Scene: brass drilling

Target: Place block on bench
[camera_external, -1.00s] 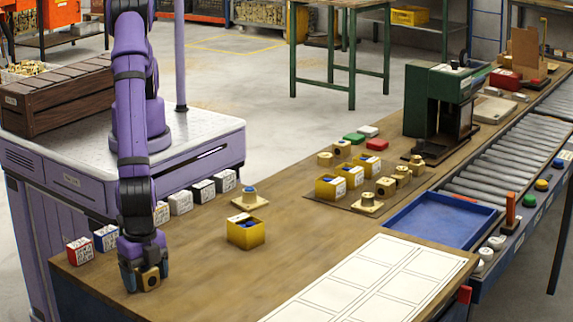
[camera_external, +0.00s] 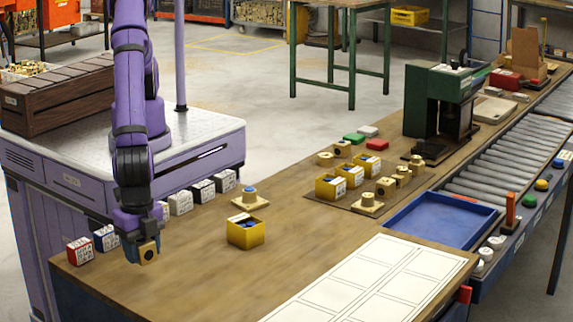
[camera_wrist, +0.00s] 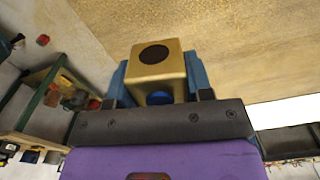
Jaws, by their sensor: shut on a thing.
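A brass block (camera_external: 148,252) with a dark round hole in its face is between the fingers of my gripper (camera_external: 139,250), at the near left of the wooden bench (camera_external: 190,278). In the wrist view the block (camera_wrist: 157,72) sits between two blue fingers, with a dark hole on one face and a blue spot on another. My gripper is shut on it. In the outside view the block's underside is hidden, so I cannot tell whether it touches the bench.
Red (camera_external: 79,250) and blue (camera_external: 106,238) labelled boxes stand just left of my gripper. A yellow bin (camera_external: 245,232) stands to the right, with a brass piece on a plate (camera_external: 249,199) behind it. A white grid sheet (camera_external: 375,285) lies at the near right. Bench between gripper and sheet is clear.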

